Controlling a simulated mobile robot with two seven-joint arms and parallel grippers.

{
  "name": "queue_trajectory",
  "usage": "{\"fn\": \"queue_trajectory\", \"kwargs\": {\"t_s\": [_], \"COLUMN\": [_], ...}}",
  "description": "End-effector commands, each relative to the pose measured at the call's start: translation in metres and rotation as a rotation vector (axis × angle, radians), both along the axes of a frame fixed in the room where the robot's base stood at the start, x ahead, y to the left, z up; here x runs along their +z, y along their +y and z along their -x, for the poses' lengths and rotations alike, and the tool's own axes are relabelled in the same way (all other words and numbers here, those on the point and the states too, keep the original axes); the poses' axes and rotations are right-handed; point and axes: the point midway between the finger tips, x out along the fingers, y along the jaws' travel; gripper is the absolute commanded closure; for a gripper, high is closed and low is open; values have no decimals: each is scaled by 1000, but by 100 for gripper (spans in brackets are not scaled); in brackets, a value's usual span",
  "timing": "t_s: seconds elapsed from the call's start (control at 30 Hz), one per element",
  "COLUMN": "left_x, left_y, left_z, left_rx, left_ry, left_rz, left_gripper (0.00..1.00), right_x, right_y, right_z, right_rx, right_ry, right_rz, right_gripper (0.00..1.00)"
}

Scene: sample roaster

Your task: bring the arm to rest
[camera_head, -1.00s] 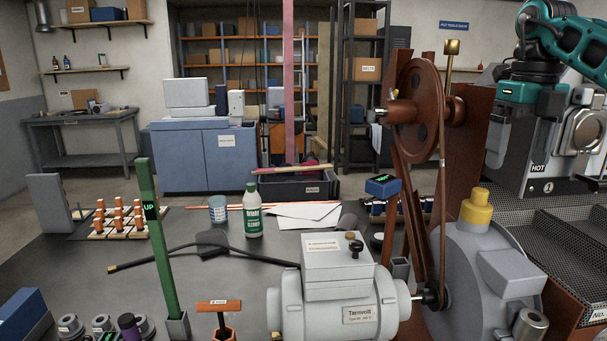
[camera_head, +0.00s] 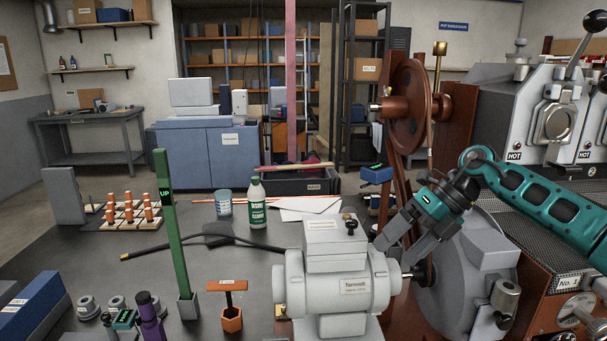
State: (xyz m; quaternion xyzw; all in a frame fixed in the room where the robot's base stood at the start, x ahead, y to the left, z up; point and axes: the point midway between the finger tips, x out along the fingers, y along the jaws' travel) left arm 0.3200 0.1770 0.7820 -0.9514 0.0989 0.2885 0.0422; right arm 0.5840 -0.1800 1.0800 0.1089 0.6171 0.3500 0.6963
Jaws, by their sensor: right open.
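My right arm is teal and grey and comes in from the right edge. Its gripper (camera_head: 399,250) points down and left, open, with nothing visible between its fingers. In the picture it overlaps the lower part of the brown belt frame, just right of the grey motor (camera_head: 353,288). I cannot tell whether it touches either one. The brown belt wheel (camera_head: 408,100) stands above and behind it. The round grey housing (camera_head: 470,285) is partly hidden by my arm. My left gripper is not in view.
The roaster fronts marked HOT (camera_head: 553,120) stand at the right.

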Motion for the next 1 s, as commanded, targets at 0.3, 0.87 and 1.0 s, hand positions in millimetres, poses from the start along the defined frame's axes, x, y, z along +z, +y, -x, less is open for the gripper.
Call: {"fn": "queue_trajectory", "kwargs": {"t_s": [0.3,0.87,1.0], "left_x": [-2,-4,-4], "left_y": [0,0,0], "left_z": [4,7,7], "left_rx": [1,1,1], "left_ry": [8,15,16], "left_rz": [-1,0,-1], "left_gripper": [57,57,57], "right_x": [-69,-170,-212], "right_y": [88,26,-13], "right_z": [39,97,132], "right_rx": [-210,-1210,-1524], "right_ry": [123,499,602], "right_rz": [-594,-1182,-1192], "right_gripper": [9,9,9]}}
